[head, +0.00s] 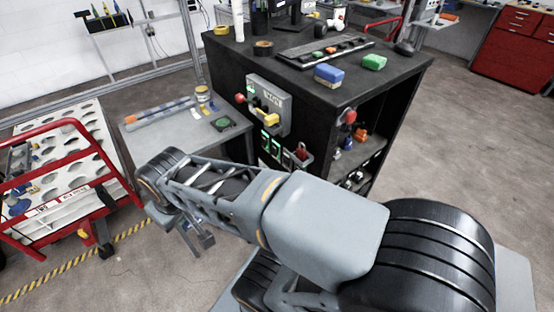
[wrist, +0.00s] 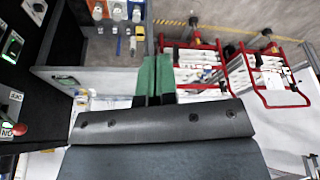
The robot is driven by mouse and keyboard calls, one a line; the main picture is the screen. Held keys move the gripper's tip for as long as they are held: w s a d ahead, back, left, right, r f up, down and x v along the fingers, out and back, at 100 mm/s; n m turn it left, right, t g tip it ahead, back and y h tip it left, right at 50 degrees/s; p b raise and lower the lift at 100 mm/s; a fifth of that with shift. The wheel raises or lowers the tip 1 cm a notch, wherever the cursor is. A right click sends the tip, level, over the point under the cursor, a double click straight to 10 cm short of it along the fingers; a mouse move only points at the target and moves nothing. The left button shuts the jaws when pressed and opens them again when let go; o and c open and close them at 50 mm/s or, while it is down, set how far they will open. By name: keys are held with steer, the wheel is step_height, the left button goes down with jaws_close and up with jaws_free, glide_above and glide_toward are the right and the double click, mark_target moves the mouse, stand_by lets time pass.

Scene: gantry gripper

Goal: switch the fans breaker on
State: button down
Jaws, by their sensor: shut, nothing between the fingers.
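The black cabinet's side carries a grey control box (head: 268,106) with a red knob (head: 240,98) and a yellow handle (head: 271,119). Below it sit green-lit panels (head: 268,146). In the wrist view, dark panels with green-lit switches (wrist: 12,45) and a red knob (wrist: 15,130) show at the left edge. The labels are too small to read, so I cannot tell which one is the fans breaker or how it is set. My gripper (head: 205,242) is shut and empty, low and left of the panels, touching none. Its green fingers (wrist: 156,78) are together in the wrist view.
A grey side table (head: 190,140) with a jar and a green-faced item adjoins the cabinet. A red-framed cart (head: 70,180) stands left. Blue and green blocks (head: 328,74) lie on the cabinet top (head: 290,80). Open floor (head: 450,150) lies to the right.

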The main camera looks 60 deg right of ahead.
steer(key=w+d+f+n+g+h+b, duration=0.1)
steer(key=d+f+n+h, duration=0.3)
steer(key=d, duration=0.6)
steer(key=w+d+f+n+g+h+b, duration=0.2)
steer(key=d+f+n+g+h, duration=0.2)
steer(key=d+f, duration=0.4)
steer(key=w+d+f+n+g+h+b, duration=0.1)
steer(key=d+f+n+h, duration=0.3)
steer(key=d, duration=0.9)
steer(key=shift+w+d+f+n+g+b, duration=0.3)
steer(key=shift+w+f+n+g, duration=0.2)
steer(key=shift+f+n+g, duration=0.45)
steer(key=shift+a, duration=0.1)
glide_toward(286, 159)
steer(key=x, duration=0.2)
steer(key=f+x, duration=0.1)
steer(key=x, duration=0.2)
steer(key=shift+f, duration=0.1)
steer(key=shift+s+d+p, duration=0.15)
steer(key=shift+d+p, duration=0.15)
steer(key=shift+d, duration=0.45)
steer(key=shift+r, duration=0.25)
